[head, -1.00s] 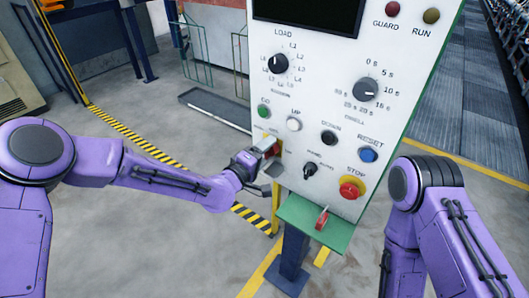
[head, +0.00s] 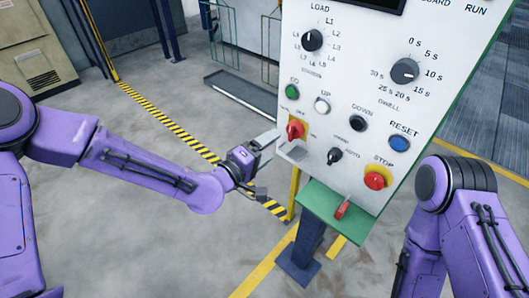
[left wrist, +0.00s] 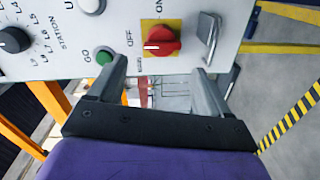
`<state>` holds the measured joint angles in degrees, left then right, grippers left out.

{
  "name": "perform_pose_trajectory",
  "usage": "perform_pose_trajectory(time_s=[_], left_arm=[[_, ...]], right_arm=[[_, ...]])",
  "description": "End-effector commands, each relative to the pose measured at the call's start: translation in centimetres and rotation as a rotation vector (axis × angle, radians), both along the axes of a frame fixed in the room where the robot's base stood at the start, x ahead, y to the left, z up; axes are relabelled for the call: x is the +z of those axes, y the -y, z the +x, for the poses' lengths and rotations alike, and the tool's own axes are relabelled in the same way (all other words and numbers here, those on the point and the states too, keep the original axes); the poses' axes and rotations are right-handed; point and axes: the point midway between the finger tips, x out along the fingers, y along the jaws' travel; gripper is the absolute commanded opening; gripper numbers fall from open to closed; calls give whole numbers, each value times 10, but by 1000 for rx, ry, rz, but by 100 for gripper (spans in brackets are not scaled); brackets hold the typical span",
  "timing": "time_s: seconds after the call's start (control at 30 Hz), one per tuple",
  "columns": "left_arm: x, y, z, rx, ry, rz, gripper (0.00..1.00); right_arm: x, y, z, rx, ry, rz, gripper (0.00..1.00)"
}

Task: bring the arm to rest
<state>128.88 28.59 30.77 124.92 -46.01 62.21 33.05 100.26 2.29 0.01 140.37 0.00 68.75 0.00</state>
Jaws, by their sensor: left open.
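My left gripper (head: 274,147) is open and empty at the left edge of the white control panel (head: 338,98). It is beside the red rotary switch (head: 295,129), apart from it. In the left wrist view, the open fingers (left wrist: 168,82) stand below the red switch on its yellow plate (left wrist: 161,42), with the knob clear of both fingers. The switch's handle points toward the OFF side. My right arm (head: 450,215) shows at the right, folded; its gripper is out of frame.
The panel carries a green button (head: 292,91), a LOAD knob (head: 312,40), a DWELL knob (head: 404,71) and a red STOP button (head: 376,178). A green shelf (head: 325,207) with a red-handled item juts below. A metal hasp (left wrist: 209,38) sits beside the switch. Open floor lies left.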

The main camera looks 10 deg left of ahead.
Motion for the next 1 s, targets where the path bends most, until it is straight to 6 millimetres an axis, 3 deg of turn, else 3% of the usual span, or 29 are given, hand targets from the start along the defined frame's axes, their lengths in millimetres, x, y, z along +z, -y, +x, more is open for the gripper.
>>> perform_pose_trajectory(time_s=[0.2, 0.7, 0.77, 0.87, 0.9, 1.0], left_arm=[[2, -9, -13, 0, 1, 0, 78], [-3, -15, -10, 35, 22, 65, 78], [-34, -35, -15, 109, -39, 159, 78], [-109, -66, -43, 182, -200, 343, 78], [-140, -81, -59, 203, -270, 423, 78], [-206, -121, -110, 237, -440, 621, 78]], right_arm=[[-3, 0, 0, 0, 0, 0, 43], [-3, 0, 0, 0, 0, 0, 43], [-3, 0, 0, 0, 0, 0, 43], [-3, 0, 0, 0, 0, 0, 43], [-3, 0, 0, 0, 0, 0, 43], [-3, 0, 0, 0, 0, 0, 43]])
